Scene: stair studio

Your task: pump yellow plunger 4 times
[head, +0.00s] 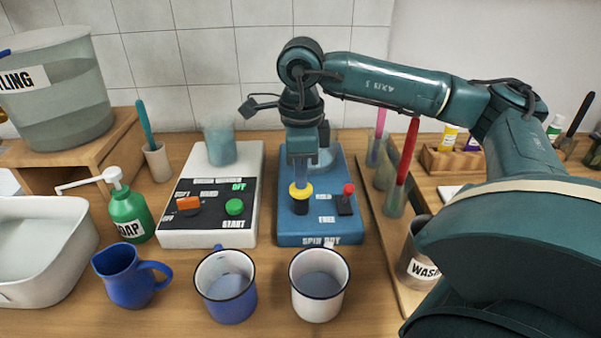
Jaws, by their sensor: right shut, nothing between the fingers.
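The yellow plunger (301,190) is a round yellow cap on a dark stem, on the front of a blue device (320,221) labelled SPIN DRY. My right gripper (300,182) is shut and empty, pointing down right at the plunger's top. It appears to touch the cap, but I cannot tell if there is a small gap. My right arm reaches in from the right and arches over the device. My left gripper is not in view.
A red-knobbed lever (348,190) sits right of the plunger. A white device (211,231) with a green START button stands left. Test tubes (401,175) stand right.

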